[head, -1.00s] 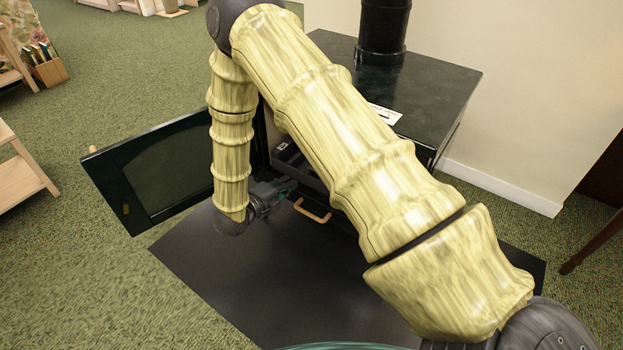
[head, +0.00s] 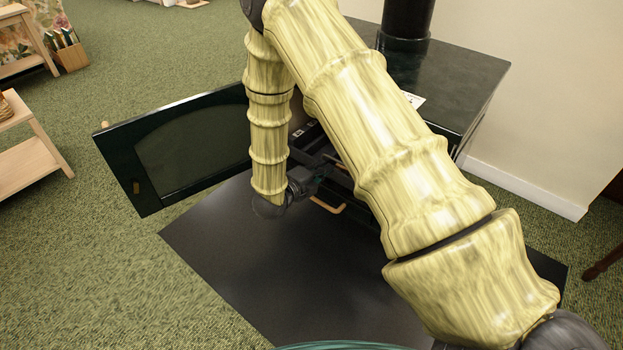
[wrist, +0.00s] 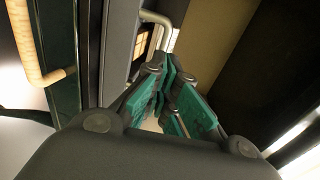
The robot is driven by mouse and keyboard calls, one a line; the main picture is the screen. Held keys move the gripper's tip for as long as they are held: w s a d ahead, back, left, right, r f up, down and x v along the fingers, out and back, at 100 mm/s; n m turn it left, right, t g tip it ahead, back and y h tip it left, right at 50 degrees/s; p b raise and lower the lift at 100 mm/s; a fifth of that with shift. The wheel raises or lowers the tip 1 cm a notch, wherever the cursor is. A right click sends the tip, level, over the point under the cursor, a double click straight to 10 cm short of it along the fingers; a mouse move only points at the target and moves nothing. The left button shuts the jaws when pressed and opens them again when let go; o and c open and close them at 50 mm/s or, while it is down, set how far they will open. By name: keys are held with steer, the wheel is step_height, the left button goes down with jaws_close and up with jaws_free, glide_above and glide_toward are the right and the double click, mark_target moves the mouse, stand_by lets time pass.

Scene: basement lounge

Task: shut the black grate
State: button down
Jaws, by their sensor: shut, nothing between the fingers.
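The black stove (head: 460,85) stands at the back right with its glass-paned door (head: 185,160) swung open to the left. A dark tray-like part that looks like the black grate (head: 312,150) shows at the stove's opening, partly hidden behind my arm; how far out it sits is unclear. My gripper (head: 322,168) is at the opening, in front of this part. In the wrist view its green-padded fingers (wrist: 170,85) are shut and empty, close to a pale metal bar (wrist: 160,20). I cannot tell whether they touch it.
A wooden handle (head: 328,204) sits low on the stove front, below my gripper; a wooden handle (wrist: 38,50) also shows at left in the wrist view. A dark floor plate (head: 270,270) lies before the stove. Green carpet is free at left; wooden shelves (head: 30,150) stand beyond.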

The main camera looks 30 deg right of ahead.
steer(key=b+x, duration=0.1)
steer(key=x, duration=0.2)
steer(key=shift+d, duration=0.3)
steer(key=shift+r+p+x, duration=0.2)
steer(key=shift+p+x, duration=0.2)
steer(key=shift+x, duration=0.7)
steer(key=shift+w, duration=0.1)
steer(key=shift+r, duration=0.1)
